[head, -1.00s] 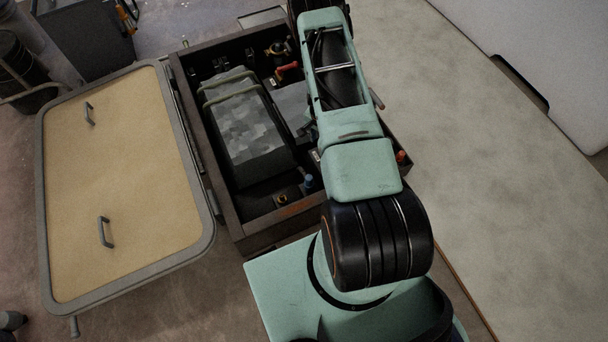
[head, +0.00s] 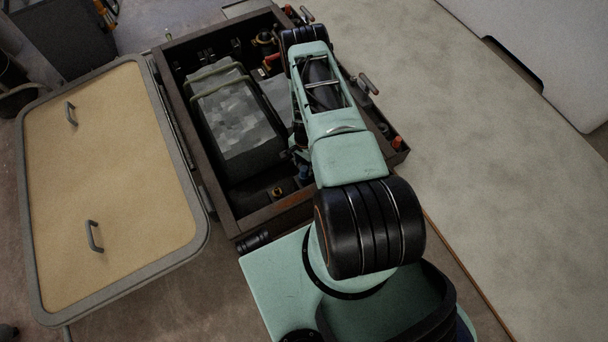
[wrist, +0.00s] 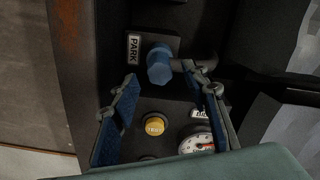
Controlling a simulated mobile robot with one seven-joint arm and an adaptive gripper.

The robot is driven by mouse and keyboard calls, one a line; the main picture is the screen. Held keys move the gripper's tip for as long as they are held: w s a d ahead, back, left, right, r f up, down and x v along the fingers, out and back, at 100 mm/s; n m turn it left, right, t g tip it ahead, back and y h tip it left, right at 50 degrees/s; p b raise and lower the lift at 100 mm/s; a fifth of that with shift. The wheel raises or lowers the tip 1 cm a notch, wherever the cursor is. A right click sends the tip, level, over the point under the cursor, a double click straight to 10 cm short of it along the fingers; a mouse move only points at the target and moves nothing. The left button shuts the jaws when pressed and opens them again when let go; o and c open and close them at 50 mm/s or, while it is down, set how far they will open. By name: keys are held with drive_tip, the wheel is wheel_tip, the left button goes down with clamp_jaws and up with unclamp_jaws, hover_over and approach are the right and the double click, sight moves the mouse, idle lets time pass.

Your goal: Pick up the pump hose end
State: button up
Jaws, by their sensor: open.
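A blue six-sided fitting, which looks like the pump hose end (wrist: 159,64), sits at a dark block with a PARK label (wrist: 134,48) in the wrist view. A small blue part beside my arm in the head view (head: 304,172) appears to be the same piece. My gripper (wrist: 166,86) is open and empty, with its two blue-padded fingers spread left and right of the fitting in the picture. I cannot tell how far above it they are. In the head view my arm hides most of the gripper.
A yellow button (wrist: 154,126) and a round gauge (wrist: 197,142) lie near the fingers. The dark open box (head: 236,226) has raised walls and holds a grey-topped strapped block (head: 235,115). A tan hatch lid (head: 110,180) lies left. The pale surface at right (head: 480,130) is clear.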

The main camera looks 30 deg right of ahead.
sight(304, 168)
wheel_tip(304, 168, down, 3)
drive_tip(key=shift+a+f+b, duration=0.1)
drive_tip(key=shift+b, duration=0.35)
clamp_jaws()
